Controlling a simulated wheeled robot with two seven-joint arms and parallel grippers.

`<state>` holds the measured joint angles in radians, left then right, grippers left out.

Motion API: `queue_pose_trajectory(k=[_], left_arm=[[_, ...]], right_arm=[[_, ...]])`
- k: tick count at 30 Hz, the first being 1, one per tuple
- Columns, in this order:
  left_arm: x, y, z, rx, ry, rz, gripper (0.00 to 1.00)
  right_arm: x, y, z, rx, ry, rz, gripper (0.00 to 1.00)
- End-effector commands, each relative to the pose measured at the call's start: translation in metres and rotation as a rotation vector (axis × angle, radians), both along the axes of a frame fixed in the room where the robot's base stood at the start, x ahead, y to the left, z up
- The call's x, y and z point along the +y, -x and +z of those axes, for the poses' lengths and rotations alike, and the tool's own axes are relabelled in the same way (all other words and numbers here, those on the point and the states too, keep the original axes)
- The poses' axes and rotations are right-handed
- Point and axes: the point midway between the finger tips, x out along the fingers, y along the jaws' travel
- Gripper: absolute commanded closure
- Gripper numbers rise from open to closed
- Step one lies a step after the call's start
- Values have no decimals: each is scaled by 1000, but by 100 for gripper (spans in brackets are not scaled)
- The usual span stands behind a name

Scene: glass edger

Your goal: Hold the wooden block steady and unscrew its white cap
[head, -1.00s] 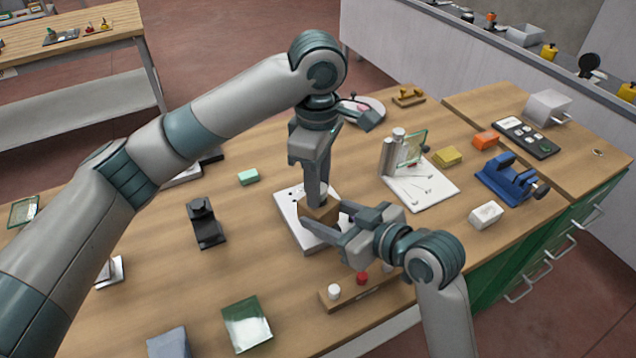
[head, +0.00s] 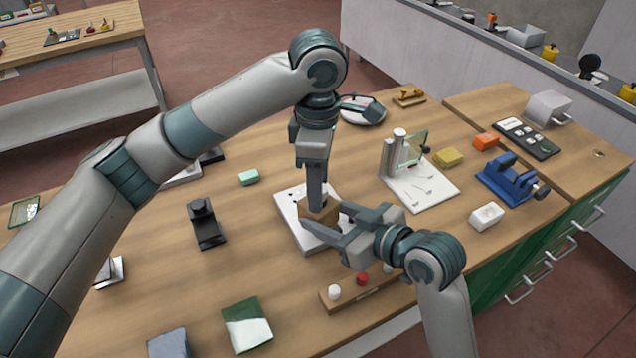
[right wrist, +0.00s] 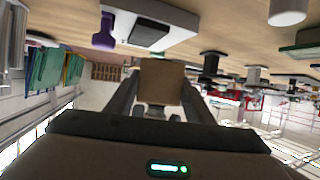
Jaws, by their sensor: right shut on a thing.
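The wooden block (head: 312,215) stands over the white base plate (head: 287,224). My right gripper (head: 334,225) comes from the right and is shut on the block. In the right wrist view the block (right wrist: 162,82) sits between the two fingers of this gripper. My left gripper (head: 316,206) points straight down from above, its fingertips at the top of the block. The white cap is hidden behind the left fingers, so I cannot tell whether they are closed on it.
A wooden strip with white and red caps (head: 362,279) lies in front. A black stand (head: 205,224) and a mint block (head: 248,178) are to the left. A white stand with a glass pane (head: 420,190) and a blue vise (head: 510,178) are to the right.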

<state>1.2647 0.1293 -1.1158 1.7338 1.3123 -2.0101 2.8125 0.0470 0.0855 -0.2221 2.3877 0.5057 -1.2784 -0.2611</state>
Motion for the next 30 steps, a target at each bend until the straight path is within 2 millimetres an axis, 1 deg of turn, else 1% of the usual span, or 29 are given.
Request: queue_pose_trajectory(k=[9, 12, 21, 22, 25, 30], left_arm=[[0, -1, 33, -3, 0, 0, 53], [0, 0, 40, -1, 0, -1, 53], [0, 0, 43, 0, 0, -1, 53], [0, 0, 43, 0, 0, -1, 56], [0, 0, 43, 0, 0, -6, 56], [0, 0, 43, 0, 0, -63, 56]], right_arm=[[0, 0, 1, -1, 0, -1, 100], [0, 0, 1, -1, 0, -1, 100], [0, 0, 1, -1, 0, -1, 100], [0, 0, 1, -1, 0, -1, 100], [0, 0, 1, -2, -1, -1, 100], [0, 0, 1, -2, -1, -1, 100]])
